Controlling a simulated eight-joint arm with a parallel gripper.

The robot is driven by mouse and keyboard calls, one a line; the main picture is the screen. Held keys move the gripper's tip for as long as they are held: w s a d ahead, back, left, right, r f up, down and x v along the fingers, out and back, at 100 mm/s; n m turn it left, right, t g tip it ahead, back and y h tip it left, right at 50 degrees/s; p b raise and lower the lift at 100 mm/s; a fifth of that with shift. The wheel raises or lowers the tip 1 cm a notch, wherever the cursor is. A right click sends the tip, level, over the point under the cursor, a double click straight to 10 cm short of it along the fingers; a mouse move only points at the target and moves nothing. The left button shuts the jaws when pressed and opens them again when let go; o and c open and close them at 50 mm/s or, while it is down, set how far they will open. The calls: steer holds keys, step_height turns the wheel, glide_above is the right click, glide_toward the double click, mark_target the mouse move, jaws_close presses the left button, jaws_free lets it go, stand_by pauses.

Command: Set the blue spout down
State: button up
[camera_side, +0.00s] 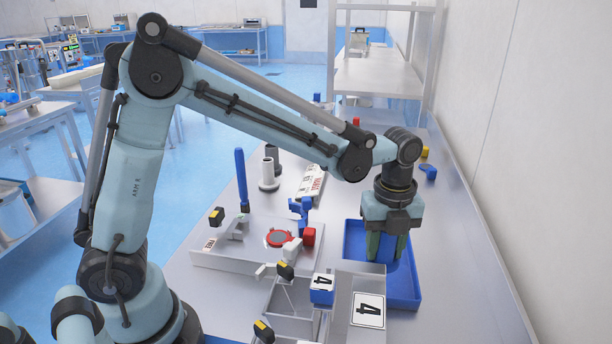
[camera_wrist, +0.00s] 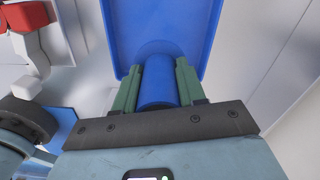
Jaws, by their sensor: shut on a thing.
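My gripper (camera_side: 387,246) points down over the blue tray (camera_side: 405,294) on the right side of the bench. In the wrist view my gripper (camera_wrist: 160,84) has its two green fingers closed on a blue cylindrical piece, the blue spout (camera_wrist: 158,86). The spout lies between the fingers with the blue tray floor (camera_wrist: 165,22) behind it. I cannot tell whether the spout touches the tray. In the side view the fingers hide the spout.
Yellow and blue pieces (camera_side: 428,172) lie behind.

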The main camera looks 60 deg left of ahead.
steer(key=shift+f, duration=2.3)
steer(key=shift+f, duration=0.55)
steer(key=o, duration=1.2)
step_height(320, 180, up, 11)
steer(key=shift+r, duration=0.2)
steer(key=shift+s+a+r, duration=0.15)
steer(key=shift+r, duration=0.25)
steer(key=s+a+n+t, duration=0.3)
steer(key=s+a+n, duration=0.1)
steer(key=n, duration=0.8)
steer(key=s+a+n+t, duration=0.4)
steer(key=s+n, duration=0.3)
steer(key=n, duration=0.5)
steer(key=shift+a, duration=0.4)
